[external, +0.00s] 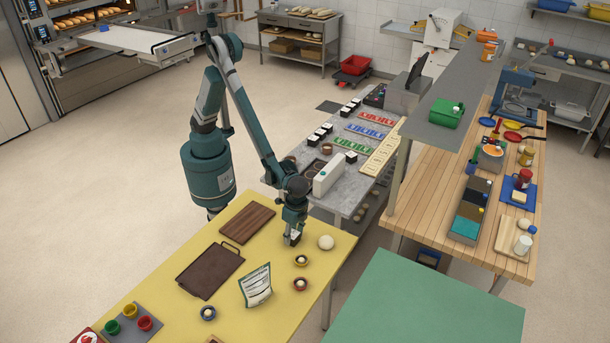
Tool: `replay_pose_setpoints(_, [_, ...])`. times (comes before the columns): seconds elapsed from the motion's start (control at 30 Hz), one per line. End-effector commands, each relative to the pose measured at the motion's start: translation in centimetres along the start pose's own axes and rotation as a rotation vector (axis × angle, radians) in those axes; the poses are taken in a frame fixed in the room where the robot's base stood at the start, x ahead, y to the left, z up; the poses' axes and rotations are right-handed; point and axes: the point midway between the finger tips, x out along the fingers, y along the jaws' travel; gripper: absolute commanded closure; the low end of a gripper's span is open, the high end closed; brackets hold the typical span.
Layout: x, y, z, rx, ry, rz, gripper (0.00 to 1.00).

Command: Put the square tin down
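My gripper (291,240) points down over the far right part of the yellow table (232,258), close to a pale dough ball. A small square tin (295,237), dark with a white top, shows between the fingers, partly hidden by them. The fingers look closed on it. It is at or just above the table top; I cannot tell whether it touches.
The dough ball (326,242) lies just right of my gripper. Small bowls (301,260) stand nearer the camera, beside a printed card (256,287). A brown board (247,222) and a dark tray (210,271) lie left. Similar tins (320,135) stand on the grey counter behind.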

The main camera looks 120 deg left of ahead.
Motion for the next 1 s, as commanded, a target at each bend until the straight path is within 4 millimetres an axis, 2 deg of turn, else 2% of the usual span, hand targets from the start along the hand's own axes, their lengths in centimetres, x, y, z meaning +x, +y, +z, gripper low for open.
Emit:
replay_pose_setpoints(0.03, [0.0,0.0,0.0,0.0,0.0,0.0,0.56])
replay_pose_setpoints(0.1, [0.0,0.0,0.0,0.0,0.0,0.0,0.49])
replay_pose_setpoints(0.6, [-0.5,0.0,0.1,0.0,0.0,0.0,0.49])
replay_pose_setpoints(0.77, [-1.9,0.0,0.1,0.0,0.0,0.0,0.49])
replay_pose_setpoints(1.0, [-5.4,0.0,0.1,0.0,0.0,0.0,0.49])
